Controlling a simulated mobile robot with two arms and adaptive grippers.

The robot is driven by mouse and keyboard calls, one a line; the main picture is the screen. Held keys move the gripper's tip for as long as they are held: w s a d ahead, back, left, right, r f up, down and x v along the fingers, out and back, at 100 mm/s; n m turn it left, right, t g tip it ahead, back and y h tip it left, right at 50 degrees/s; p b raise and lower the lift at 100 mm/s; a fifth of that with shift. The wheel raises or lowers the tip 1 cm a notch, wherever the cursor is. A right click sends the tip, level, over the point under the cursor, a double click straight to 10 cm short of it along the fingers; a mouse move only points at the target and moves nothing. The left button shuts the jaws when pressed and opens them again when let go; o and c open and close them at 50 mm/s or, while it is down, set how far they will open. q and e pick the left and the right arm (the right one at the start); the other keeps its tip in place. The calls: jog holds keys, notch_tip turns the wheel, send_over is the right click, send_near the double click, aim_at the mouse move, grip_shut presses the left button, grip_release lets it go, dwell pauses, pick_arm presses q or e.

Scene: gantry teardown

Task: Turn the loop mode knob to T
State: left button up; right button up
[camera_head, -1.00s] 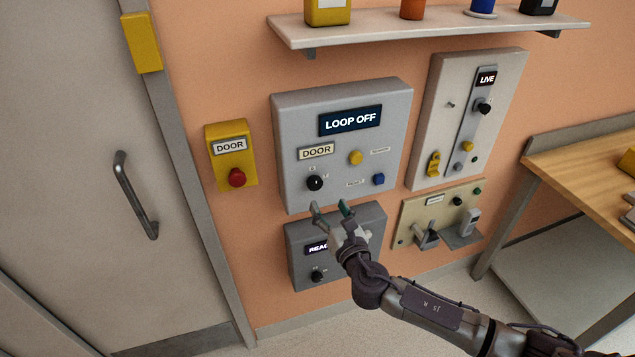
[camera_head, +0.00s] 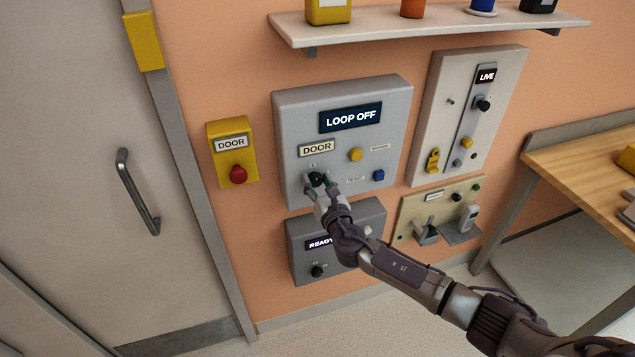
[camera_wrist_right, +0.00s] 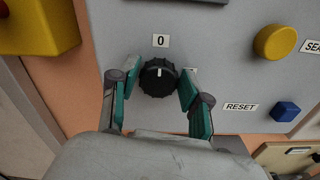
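The loop mode knob (camera_head: 316,179) is a round black knob on the grey panel (camera_head: 291,120) whose display (camera_head: 350,117) reads LOOP OFF. In the right wrist view the knob (camera_wrist_right: 158,78) has its white mark pointing up at a label 0; another label to its right is mostly hidden by a finger. My right gripper (camera_head: 319,184) is at the knob. In the wrist view its green-padded fingers (camera_wrist_right: 156,92) stand open on both sides of the knob, the right one very close to it; contact cannot be told. My left gripper is not in view.
A yellow button (camera_wrist_right: 274,42) and a blue RESET button (camera_wrist_right: 284,111) sit right of the knob. A yellow DOOR box with a red button (camera_head: 238,175) is to the left. A lower READY panel (camera_head: 300,262) and a shelf (camera_head: 430,30) are near.

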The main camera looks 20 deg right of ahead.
jog(key=c, duration=0.7)
jog(key=shift+o, duration=0.2)
jog(key=shift+f, duration=0.1)
jog(key=m+b, duration=0.2)
jog(key=shift+f+m, duration=0.1)
jog(key=shift+m, duration=0.3)
jog(key=m+b, duration=0.2)
jog(key=m, duration=0.2)
jog(key=shift+m, duration=0.3)
jog(key=m+b, duration=0.2)
jog(key=m, duration=0.3)
jog(key=shift+d, duration=0.1)
jog(key=m, duration=0.5)
jog(key=shift+b, duration=0.4)
jog(key=shift+m, duration=0.4)
